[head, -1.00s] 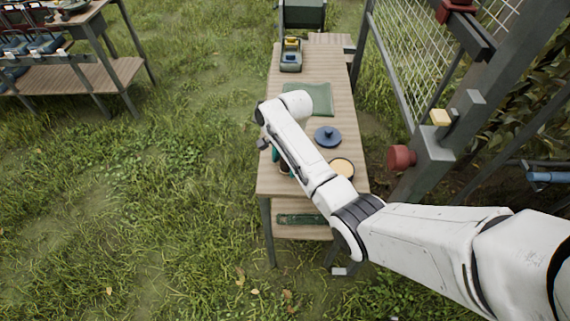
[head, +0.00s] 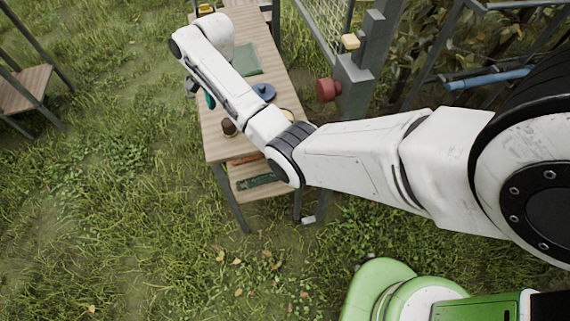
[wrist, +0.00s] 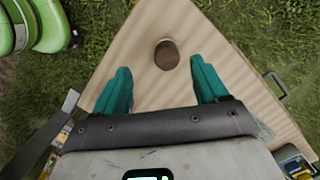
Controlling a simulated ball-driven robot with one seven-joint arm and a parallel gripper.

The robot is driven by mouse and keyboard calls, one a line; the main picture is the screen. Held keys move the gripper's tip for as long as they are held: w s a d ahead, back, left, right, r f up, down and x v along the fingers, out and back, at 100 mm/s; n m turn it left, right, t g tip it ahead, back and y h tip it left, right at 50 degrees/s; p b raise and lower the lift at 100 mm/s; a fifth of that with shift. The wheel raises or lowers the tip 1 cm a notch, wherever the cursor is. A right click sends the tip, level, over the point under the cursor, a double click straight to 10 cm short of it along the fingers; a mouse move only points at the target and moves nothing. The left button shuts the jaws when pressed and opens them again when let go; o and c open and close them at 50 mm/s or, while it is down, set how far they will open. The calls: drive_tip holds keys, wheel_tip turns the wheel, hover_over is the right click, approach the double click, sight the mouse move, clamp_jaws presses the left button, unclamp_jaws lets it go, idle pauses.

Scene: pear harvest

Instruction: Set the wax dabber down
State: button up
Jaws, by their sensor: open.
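A small dark brown round-topped piece, seemingly the wax dabber (head: 228,127), stands on the wooden table (head: 217,146) near its front end. In the wrist view the brown piece (wrist: 167,54) stands alone on the bare boards, just beyond my fingertips and roughly between their lines. My gripper (wrist: 160,70) has two teal fingers spread wide apart, with nothing between them. In the head view one teal finger (head: 209,99) shows below my arm, apart from the brown piece.
A blue lid (head: 263,92) and a green cloth (head: 246,60) lie on the table. A pale-topped round pot (head: 287,115) is partly hidden by my arm. A post with a red knob (head: 327,90) stands right of the table. Grass lies open to the left.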

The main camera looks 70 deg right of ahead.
drive_tip(key=s+a+f+n, duration=0.1)
drive_tip(key=a, duration=0.1)
drive_tip(key=s+a+f+n, duration=0.1)
drive_tip(key=a+f, duration=0.1)
drive_tip(key=s+a+f+n, duration=0.1)
drive_tip(key=s+a, duration=0.1)
drive_tip(key=shift+a+f, duration=0.2)
drive_tip(key=shift+f, duration=0.2)
drive_tip(key=s+a+f+n+h, duration=0.1)
drive_tip(key=s+a+f+n, duration=0.3)
drive_tip(key=s+a+n, duration=0.4)
drive_tip(key=s+a+r+n, duration=0.1)
drive_tip(key=s+a+n, duration=0.1)
drive_tip(key=s, duration=0.6)
drive_tip(key=s+a+r+n+h, duration=0.1)
drive_tip(key=s+n, duration=0.3)
drive_tip(key=s, duration=0.5)
drive_tip(key=shift+s+a+r+t, duration=0.15)
drive_tip(key=shift+a+r+t, duration=0.3)
drive_tip(key=shift+r, duration=0.3)
